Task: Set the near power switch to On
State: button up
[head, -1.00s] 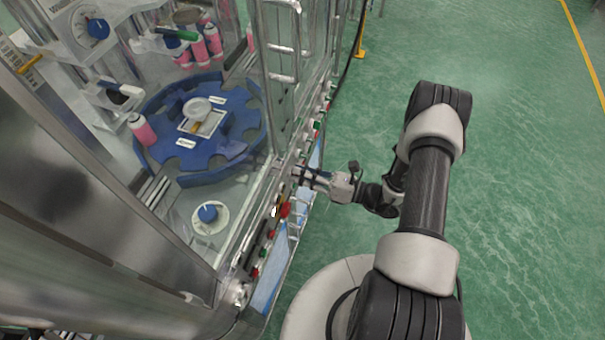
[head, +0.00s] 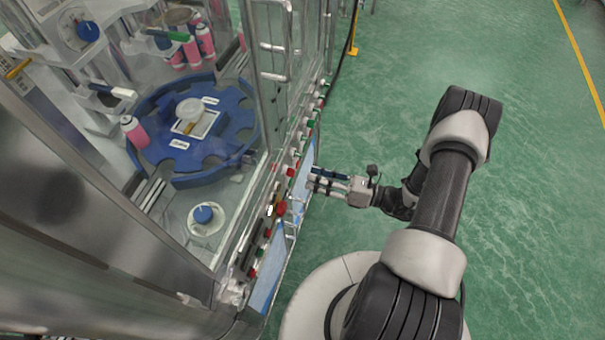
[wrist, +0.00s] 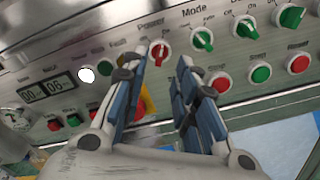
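In the wrist view a red rotary switch (wrist: 158,53) sits under the label "Power" on the grey control panel (wrist: 110,30). Its handle stands close to upright; its Off and On marks are too small to read. My gripper (wrist: 160,78) has its two blue-and-grey fingers apart with nothing between them, and the red switch shows beyond the gap, near the left fingertip. In the head view my gripper (head: 312,180) is just right of the machine's front panel strip, seemingly apart from it. I cannot tell surely which knob there is the power switch.
Green mode knobs (wrist: 203,40) lie right of the switch, with red and green buttons below. A yellow part (wrist: 148,102) is partly hidden behind the left finger. A digital display (wrist: 47,95) is at left. In the head view, open green floor (head: 400,60) lies right.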

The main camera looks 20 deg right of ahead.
jog(key=v, duration=0.6)
jog(key=shift+a, duration=0.1)
dwell(0.3)
jog(key=s+a+r+n+g+h, duration=0.1)
jog(key=a+r+n+g+h, duration=0.1)
jog(key=a+r+n+g, duration=0.4)
jog(key=s+a+r+n+g+h, duration=0.15)
jog(key=r+n+g, duration=0.35)
jog(key=r+n, duration=0.5)
jog(key=s+a+r+n+t+h, duration=0.1)
jog(key=s+r+n+t+h, duration=0.1)
jog(key=s+r+n+h, duration=0.3)
jog(key=s+a+r+n+t+h, duration=0.1)
jog(key=s+r+n+t+h, duration=0.2)
jog(key=s+r+n+h, duration=0.3)
notch_tip(320, 180, up, 5)
jog(key=n, duration=0.4)
jog(key=shift+s+r, duration=0.2)
jog(key=shift+s, duration=0.2)
jog(key=shift+c, duration=0.4)
